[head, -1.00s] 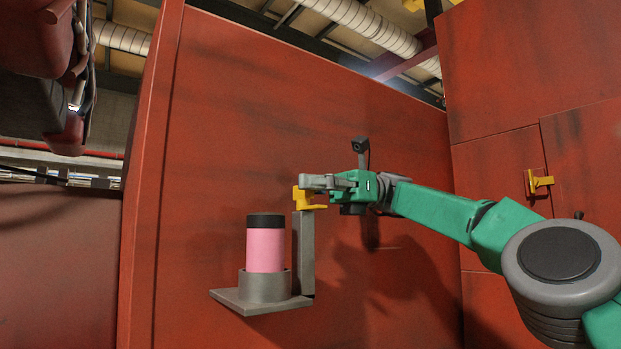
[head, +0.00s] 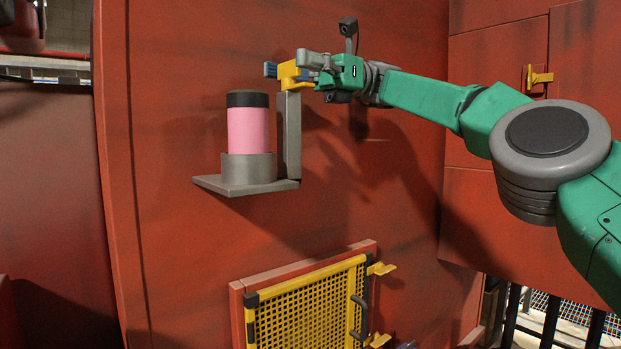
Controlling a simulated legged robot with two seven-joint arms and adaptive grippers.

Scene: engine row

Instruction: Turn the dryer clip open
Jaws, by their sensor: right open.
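The dryer is a pink canister (head: 248,130) with a black top, upright in a grey cup on a wall bracket (head: 237,187). The yellow dryer clip (head: 289,78) sits at the top of the grey upright beside the canister. My right gripper (head: 289,72) reaches in from the right and is open at the clip. A blue-grey fingertip shows left of the clip and grey finger parts show at its right. The fingers partly hide the clip; I cannot tell whether they touch it. My left gripper is not in view.
Below the bracket is a yellow mesh panel (head: 308,305) in a red frame, with yellow catches at its right side. Another yellow latch (head: 539,78) is on the right red wall. The red wall between bracket and mesh panel is clear.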

